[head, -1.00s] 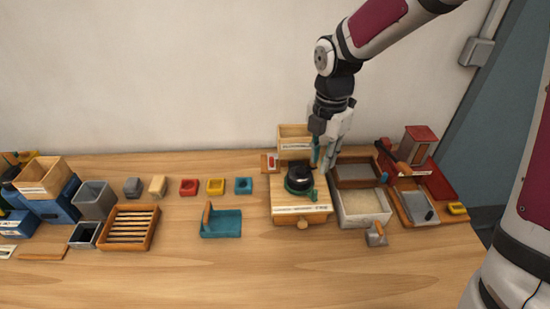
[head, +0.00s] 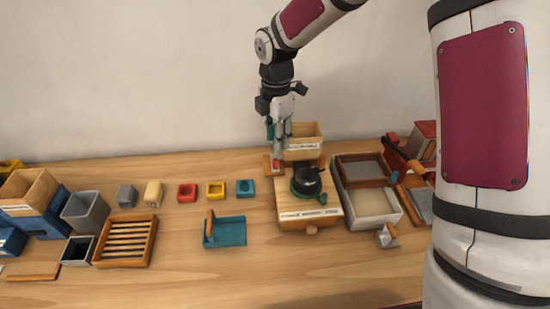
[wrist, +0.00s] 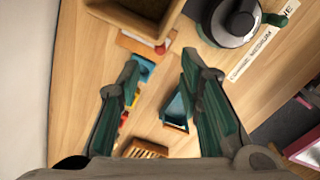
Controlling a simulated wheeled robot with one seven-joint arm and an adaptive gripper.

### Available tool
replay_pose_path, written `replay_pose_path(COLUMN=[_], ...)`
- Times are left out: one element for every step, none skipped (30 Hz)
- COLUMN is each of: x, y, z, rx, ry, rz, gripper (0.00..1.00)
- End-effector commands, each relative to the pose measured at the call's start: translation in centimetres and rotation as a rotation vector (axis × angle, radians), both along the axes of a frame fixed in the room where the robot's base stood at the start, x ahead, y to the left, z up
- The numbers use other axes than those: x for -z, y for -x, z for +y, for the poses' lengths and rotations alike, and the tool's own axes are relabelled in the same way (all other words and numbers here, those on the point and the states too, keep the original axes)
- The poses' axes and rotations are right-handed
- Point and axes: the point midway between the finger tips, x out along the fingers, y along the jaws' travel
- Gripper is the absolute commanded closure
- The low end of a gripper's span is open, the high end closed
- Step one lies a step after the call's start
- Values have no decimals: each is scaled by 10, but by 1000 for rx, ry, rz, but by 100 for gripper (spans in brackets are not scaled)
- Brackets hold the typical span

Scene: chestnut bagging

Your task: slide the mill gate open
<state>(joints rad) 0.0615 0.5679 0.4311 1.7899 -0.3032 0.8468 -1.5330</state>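The mill is a wooden box (head: 292,211) with a black round top (head: 307,181), a green crank part and a front label; a wooden knob (head: 311,229) sticks out of its front. A small wooden plate with a red and white mark (head: 269,166) lies at the mill's left rear; which part is the gate I cannot tell. My gripper (head: 278,148) points down just above this plate, behind and left of the black top. In the wrist view my gripper (wrist: 160,60) has its fingers apart with nothing between them. The mill top (wrist: 232,22) shows at upper right there.
A wooden bin (head: 303,142) stands right behind the mill, close to my gripper. A two-part tray (head: 396,217) with a small scoop (head: 387,237) sits to the right. A teal dustpan-like holder (head: 228,232) and a slatted tray (head: 126,240) lie left. The front table is clear.

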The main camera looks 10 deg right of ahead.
Motion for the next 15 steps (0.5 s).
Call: replay_pose_path(x=[11, 17, 24, 30, 36, 43, 48, 53, 59, 63, 66, 70, 73, 76, 78], y=[2, 2, 2, 2, 2, 2, 2, 2, 2, 1, 1, 1, 1, 1, 0], z=[0, 0, 1, 1, 0, 0, 0, 1, 1, 1, 0, 0, 0, 0, 0], rx=[-2, -3, -3, -3, -2, -2, -2, -3, -3, -2, -2, -1, -1, -2, -2], ry=[1, 1, 1, 0, 0, 0, 0, 1, 0, 0, 0, 1, 0, 0, 0], rz=[4, 4, 4, 4, 4, 3, 3, 3, 2, 2, 1, 2, 1, 0, 0], gripper=[67, 67, 67, 67, 67, 67, 67, 67, 67, 67, 67, 67, 67, 67, 67])
